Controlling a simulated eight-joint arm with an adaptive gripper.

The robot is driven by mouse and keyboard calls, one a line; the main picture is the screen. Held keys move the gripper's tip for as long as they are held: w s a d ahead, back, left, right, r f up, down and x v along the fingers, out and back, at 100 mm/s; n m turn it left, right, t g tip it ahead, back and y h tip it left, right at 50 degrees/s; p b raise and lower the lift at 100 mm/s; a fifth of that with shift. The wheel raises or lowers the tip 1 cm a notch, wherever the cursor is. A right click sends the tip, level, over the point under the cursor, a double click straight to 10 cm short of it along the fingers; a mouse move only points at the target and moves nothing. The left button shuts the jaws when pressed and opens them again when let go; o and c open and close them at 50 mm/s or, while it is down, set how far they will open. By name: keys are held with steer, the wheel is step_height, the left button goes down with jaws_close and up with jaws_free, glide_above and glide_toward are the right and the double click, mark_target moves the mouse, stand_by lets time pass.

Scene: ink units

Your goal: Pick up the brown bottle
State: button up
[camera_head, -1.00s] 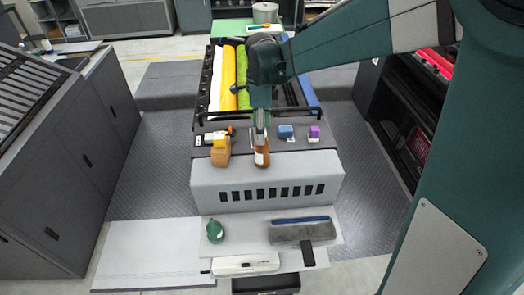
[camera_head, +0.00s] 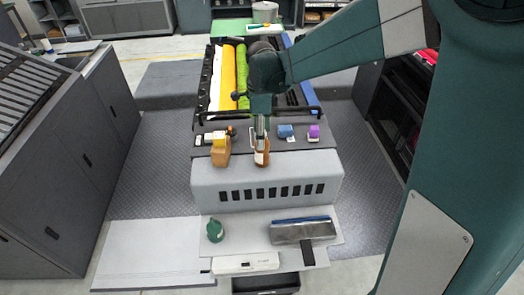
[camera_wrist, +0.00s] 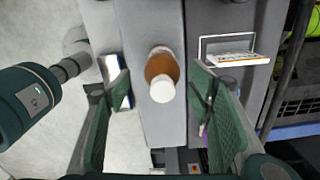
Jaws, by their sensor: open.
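The brown bottle (camera_head: 262,158) stands on the grey machine top, seen below my gripper in the head view. In the wrist view the brown bottle (camera_wrist: 161,72) with its white cap lies between the two green fingers, nearer their far ends. My gripper (camera_head: 260,138) points down over the bottle. In the wrist view my gripper (camera_wrist: 163,95) is open, with a clear gap between each finger and the bottle.
A tan-orange container (camera_head: 220,152) stands close to the left of the bottle. A blue item (camera_head: 286,131) and a purple item (camera_head: 314,131) are to the right. Coloured rolls (camera_head: 241,75) lie behind. A lower shelf in front holds a green bottle (camera_head: 215,231) and a grey tray (camera_head: 302,232).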

steer(key=shift+w+d+f, duration=0.1)
steer(key=shift+f, duration=1.2)
steer(key=shift+w+f, duration=0.1)
steer(key=shift+f, duration=1.2)
steer(key=shift+c, duration=0.3)
steer(key=c, duration=1.1)
